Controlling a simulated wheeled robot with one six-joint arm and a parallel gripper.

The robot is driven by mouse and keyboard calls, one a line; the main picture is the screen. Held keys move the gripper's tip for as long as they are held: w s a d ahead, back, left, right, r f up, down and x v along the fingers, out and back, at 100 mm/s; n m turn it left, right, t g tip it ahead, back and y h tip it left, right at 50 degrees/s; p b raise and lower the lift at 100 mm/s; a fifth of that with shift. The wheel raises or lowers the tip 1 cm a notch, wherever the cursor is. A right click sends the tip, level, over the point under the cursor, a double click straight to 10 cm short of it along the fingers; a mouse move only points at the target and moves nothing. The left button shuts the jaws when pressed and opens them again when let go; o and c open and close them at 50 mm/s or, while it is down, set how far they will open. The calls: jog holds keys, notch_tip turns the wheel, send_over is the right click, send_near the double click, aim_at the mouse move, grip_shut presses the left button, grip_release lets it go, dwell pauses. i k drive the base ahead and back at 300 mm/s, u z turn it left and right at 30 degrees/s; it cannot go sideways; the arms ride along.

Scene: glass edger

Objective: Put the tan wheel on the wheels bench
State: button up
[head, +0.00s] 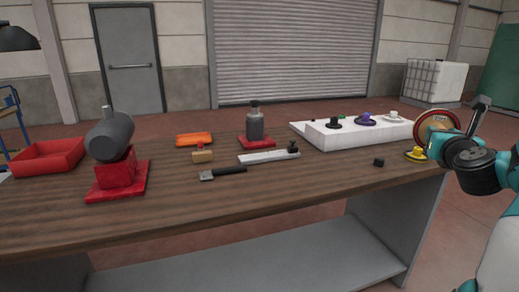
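A round disc (436,122) with a tan face and a red rim shows at the right, right by the teal end of my arm. It looks like the tan wheel, but I cannot tell for sure whether it is held. My gripper's fingers are not clearly seen; my arm's wrist hides that area. The long wooden bench (270,205) stands in front of me. On its right half is a low white block (365,138), bearing a black wheel (333,123), a purple wheel (366,119) and a white wheel (393,116).
A yellow wheel (416,154) and a small black block (379,162) lie near the bench's right end. A grey machine (109,135) and red tray (47,158) are left.

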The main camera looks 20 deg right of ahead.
aim_at(333, 174)
jog(key=i, duration=1.1)
jog(key=u, duration=0.05)
